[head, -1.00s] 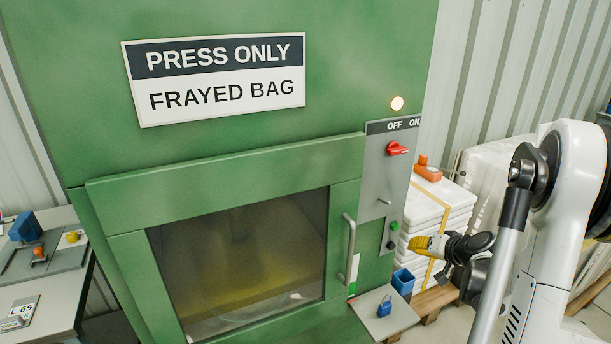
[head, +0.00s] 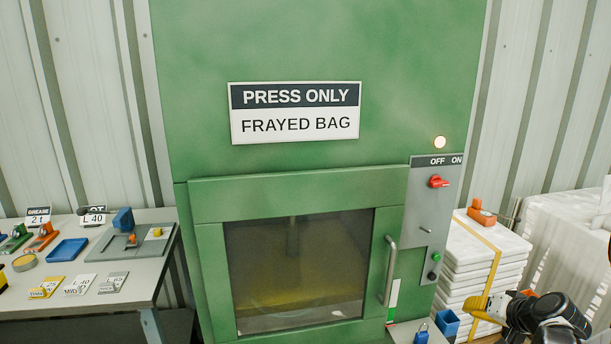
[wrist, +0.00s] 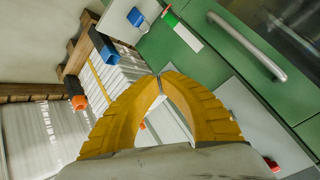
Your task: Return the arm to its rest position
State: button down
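My gripper (head: 474,305), with yellow fingers, is at the lower right of the head view, in front of the stacked white bags and right of the press. In the wrist view my gripper (wrist: 160,76) has its two fingertips meeting, with nothing visible between them. Most of my arm is outside the head view; only its dark wrist part shows at the lower right edge. The green press (head: 300,185) stands in the middle with its windowed door closed. Its red switch (head: 438,181) is on the side panel, under a lit lamp (head: 440,142).
A door handle (head: 390,270) sticks out from the press. A blue padlock (head: 421,336) lies on a small shelf, near a blue bin (head: 447,323). White bags (head: 490,262) are stacked at right with an orange tool (head: 481,213) on top. A table (head: 140,289) with labelled items stands left.

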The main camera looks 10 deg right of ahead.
jog(key=s+a+r+n+g, duration=0.15)
jog(key=a+r, duration=0.25)
jog(key=a, duration=0.5)
jog(key=s+a+r+n, duration=0.15)
jog(key=a+r, duration=0.25)
jog(key=a, duration=0.4)
jog(key=s+a+r+n+g, duration=0.1)
jog(key=s+a+r+n, duration=0.1)
jog(key=s+a, duration=1.1)
jog(key=s+n, duration=0.1)
jog(key=s, duration=0.1)
jog(key=shift+s+a+r+n, duration=0.25)
jog(key=shift+s+a+n, duration=0.1)
jog(key=shift+n, duration=0.05)
